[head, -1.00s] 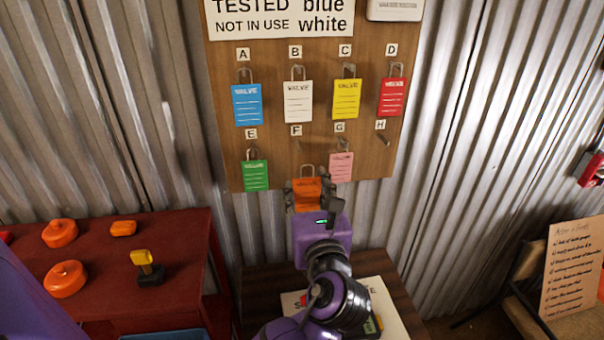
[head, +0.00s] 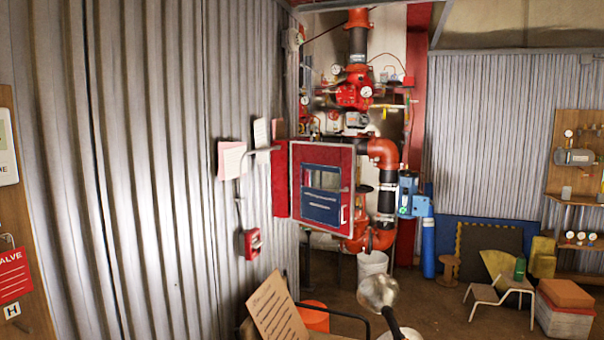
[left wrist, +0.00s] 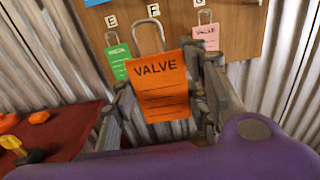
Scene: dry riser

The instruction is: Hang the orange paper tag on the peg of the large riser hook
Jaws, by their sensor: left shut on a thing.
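The orange paper tag (left wrist: 163,88), marked VALVE with a wire loop on top, is upright between the fingers of my left gripper (left wrist: 162,108) in the left wrist view. The gripper is shut on it, in front of the tag board (left wrist: 170,15). In the head view the riser's red and black pipework (head: 372,150) stands in the far corner, behind a red cabinet with an open-looking door (head: 321,190). I cannot make out the large riser hook or its peg at this size. Neither gripper shows in the head view.
Green (left wrist: 118,62) and pink (left wrist: 205,37) tags hang on the board by the held tag. A red table (left wrist: 55,130) is at left. In the head view, a cardboard notice (head: 276,308) and a white bucket (head: 372,263) stand before the riser. Floor shows at right.

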